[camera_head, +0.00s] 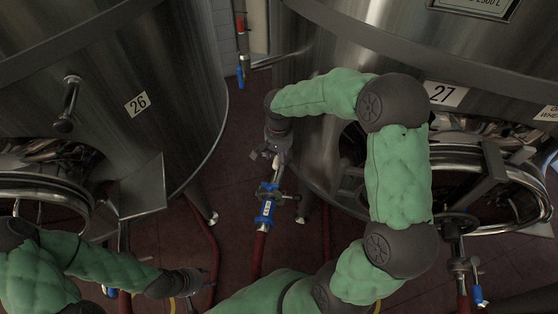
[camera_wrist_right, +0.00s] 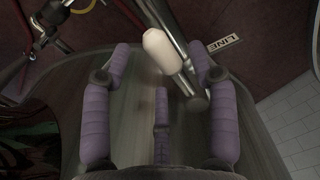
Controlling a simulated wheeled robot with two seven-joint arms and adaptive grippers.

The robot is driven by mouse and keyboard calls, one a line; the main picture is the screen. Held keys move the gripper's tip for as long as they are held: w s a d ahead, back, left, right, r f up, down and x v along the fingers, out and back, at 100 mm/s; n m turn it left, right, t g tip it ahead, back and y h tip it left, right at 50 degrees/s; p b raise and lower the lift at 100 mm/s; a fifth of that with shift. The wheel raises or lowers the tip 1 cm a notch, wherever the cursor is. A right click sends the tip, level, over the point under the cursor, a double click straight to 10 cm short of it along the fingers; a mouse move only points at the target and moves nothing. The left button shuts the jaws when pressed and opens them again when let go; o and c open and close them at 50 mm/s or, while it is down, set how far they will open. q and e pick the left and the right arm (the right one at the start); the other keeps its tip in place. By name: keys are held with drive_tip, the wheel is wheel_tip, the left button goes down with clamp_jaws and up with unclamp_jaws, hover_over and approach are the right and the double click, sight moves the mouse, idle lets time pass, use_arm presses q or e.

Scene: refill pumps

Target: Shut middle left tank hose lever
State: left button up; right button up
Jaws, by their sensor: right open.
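My right gripper (camera_head: 270,160) is just above that valve, apart from the blue lever as far as I see. In the wrist view the purple fingers of my right gripper (camera_wrist_right: 162,80) are spread. A pale rounded handle (camera_wrist_right: 160,50) on a metal pipe lies beyond them, not gripped. My left gripper (camera_head: 195,282) is low, its fingers unclear.
A metal leg (camera_head: 205,205) of tank 26 and a red hose (camera_head: 258,255) stand near the middle. Dark tiled floor (camera_head: 235,145) shows between the tanks.

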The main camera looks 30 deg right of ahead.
drive_tip(key=shift+f, duration=0.9)
clamp_jaws()
